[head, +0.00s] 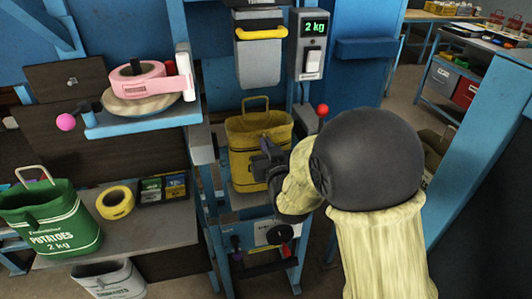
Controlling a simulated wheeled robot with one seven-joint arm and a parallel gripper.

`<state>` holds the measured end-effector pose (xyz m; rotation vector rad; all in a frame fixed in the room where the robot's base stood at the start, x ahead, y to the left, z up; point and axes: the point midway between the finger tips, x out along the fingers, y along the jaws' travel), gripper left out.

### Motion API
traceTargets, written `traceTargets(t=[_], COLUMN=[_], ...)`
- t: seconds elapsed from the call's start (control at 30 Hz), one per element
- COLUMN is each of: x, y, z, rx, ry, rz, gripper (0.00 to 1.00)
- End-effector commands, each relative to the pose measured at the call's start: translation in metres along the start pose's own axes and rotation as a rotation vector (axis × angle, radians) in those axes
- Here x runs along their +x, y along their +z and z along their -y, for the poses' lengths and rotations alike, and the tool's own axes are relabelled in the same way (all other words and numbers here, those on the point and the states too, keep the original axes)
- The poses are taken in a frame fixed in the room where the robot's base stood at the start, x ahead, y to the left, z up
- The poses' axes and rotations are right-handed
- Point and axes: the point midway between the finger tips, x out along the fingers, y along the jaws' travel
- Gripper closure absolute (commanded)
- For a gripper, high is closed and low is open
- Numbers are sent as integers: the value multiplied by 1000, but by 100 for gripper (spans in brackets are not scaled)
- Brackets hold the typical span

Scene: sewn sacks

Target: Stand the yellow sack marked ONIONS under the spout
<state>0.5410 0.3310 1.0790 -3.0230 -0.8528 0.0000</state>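The yellow sack (240,133) stands upright on the blue frame, below the grey spout (258,68). Its mouth is open and its handle loop is up. No lettering shows on the part I see, and my gripper and arm cover its right front. My gripper (262,160) is at the sack's front, overlapping it in the picture. Its fingers are dark and small, so I cannot tell whether they touch or grip the fabric.
A display (314,28) reads 2 kg. A green POTATOES sack (52,222) stands on the left bench near yellow tape (115,202). A pale sack (110,280) is below. Pink tape (138,80) sits on a blue shelf. A red knob (322,110) is right of the yellow sack.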

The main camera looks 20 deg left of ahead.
Motion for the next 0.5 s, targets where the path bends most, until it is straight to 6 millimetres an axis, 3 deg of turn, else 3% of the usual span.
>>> traceTargets(t=[0.2,0.3,0.5], x=[12,10,10], y=[-1,18,35], z=[0,0,0], rx=[-1,-3,-1], ry=[0,-1,0], rz=[-1,6,1], gripper=[100,100,100])
